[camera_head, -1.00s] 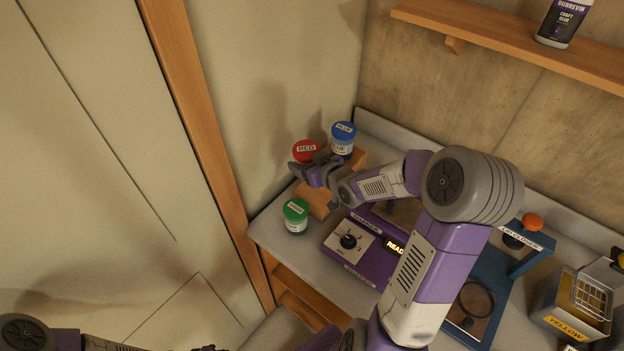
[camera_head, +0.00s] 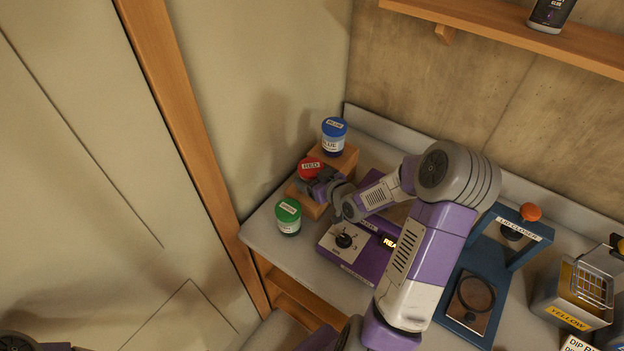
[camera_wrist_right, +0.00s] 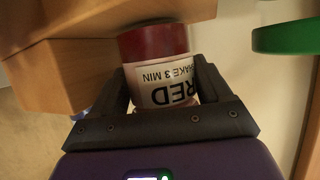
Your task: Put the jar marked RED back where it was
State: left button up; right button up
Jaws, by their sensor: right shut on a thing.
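The jar marked RED (camera_head: 310,168), with a red lid, is held in my right gripper (camera_head: 322,184), over the stepped wooden stand (camera_head: 348,158) between the jars marked BLUE and GREEN. In the right wrist view the gripper's fingers (camera_wrist_right: 168,92) close on both sides of the jar's label, and the jar (camera_wrist_right: 152,44) is beside the wooden stand (camera_wrist_right: 60,65). I cannot tell whether the jar touches the stand; the gripper hides its lower part. My left gripper is out of view.
The blue-lidded jar (camera_head: 334,138) stands on the stand's back step. The green-lidded jar (camera_head: 288,217) stands at its front. A purple shaker box (camera_head: 352,250) is to the right, then a blue lid closer (camera_head: 468,285) and a yellow-labelled dip container (camera_head: 572,300).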

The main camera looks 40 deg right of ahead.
jog(key=shift+f, duration=0.15)
jog(key=o, duration=1.2)
jog(key=shift+f, duration=0.1)
jog(key=shift+r, duration=0.2)
jog(key=shift+s+r, duration=0.2)
jog(key=shift+s, duration=0.15)
jog(key=p+v, duration=0.2)
jog(key=v, duration=0.9)
jog(key=shift+s, duration=0.15)
